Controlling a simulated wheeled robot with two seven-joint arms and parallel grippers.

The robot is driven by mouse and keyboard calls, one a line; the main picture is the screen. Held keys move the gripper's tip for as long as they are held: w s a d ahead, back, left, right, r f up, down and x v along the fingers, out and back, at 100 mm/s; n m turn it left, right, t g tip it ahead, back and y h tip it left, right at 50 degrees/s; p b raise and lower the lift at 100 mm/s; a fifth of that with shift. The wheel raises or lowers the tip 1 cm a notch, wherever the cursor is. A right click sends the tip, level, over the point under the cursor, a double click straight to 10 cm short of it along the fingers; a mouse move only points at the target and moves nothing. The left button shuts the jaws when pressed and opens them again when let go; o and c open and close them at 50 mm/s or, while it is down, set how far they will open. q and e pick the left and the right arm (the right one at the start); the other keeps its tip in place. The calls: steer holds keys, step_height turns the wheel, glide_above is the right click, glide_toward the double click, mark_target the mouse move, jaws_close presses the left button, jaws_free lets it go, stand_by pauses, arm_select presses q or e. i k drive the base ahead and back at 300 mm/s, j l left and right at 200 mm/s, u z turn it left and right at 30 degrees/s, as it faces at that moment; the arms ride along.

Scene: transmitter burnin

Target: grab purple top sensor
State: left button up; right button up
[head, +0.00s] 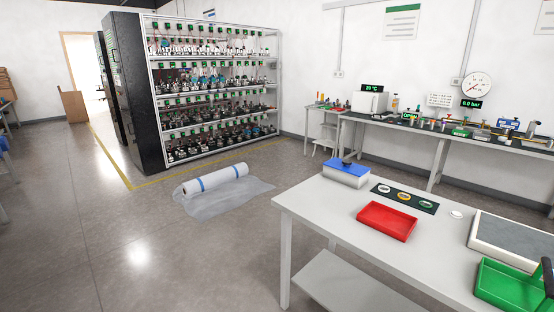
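A tall rack (137,100) with a black side stands at the back left. Its several shelves hold rows of small sensors or transmitters (215,75) with green displays above them. Some units look blue, some white or red, many dark. They are too small for me to tell a purple top on any of them. Neither of my grippers shows in the head view.
A roll of clear wrap (215,180) lies on the floor before the rack, which is otherwise open. The near table (320,210) holds a blue-topped box (346,174), a red tray (360,222) and a green bin (478,296). A bench (432,148) lines the back wall.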

mark_target(443, 125)
steer(key=i+j+u, duration=0.25)
steer(key=i+u, duration=0.15)
steer(key=i, duration=0.3)
steer(key=i+u, duration=0.45)
steer(key=i, duration=0.25)
steer(key=i+l+u, duration=0.2)
steer(key=i+u, duration=0.2)
steer(key=i, duration=0.25)
steer(key=i+z, duration=0.4)
steer(key=i+j+z, duration=0.1)
steer(key=i+z, duration=0.25)
steer(key=i, duration=0.2)
steer(key=i+j+z, duration=0.2)
steer(key=i+z, duration=0.2)
steer(key=i+l+z, duration=0.25)
steer(key=i+z, duration=0.75)
steer(key=i+j+z, duration=0.1)
steer(key=i+z, duration=0.6)
steer(key=i, duration=0.35)
steer(key=i+j+z, duration=0.1)
steer(key=i+z, duration=0.15)
steer(key=i, duration=0.4)
steer(key=i+j+z, duration=0.3)
steer(key=i, duration=0.3)
steer(key=i+j+z, duration=0.25)
steer(key=i, duration=0.35)
steer(key=i+j+z, duration=0.25)
steer(key=i+j, duration=0.25)
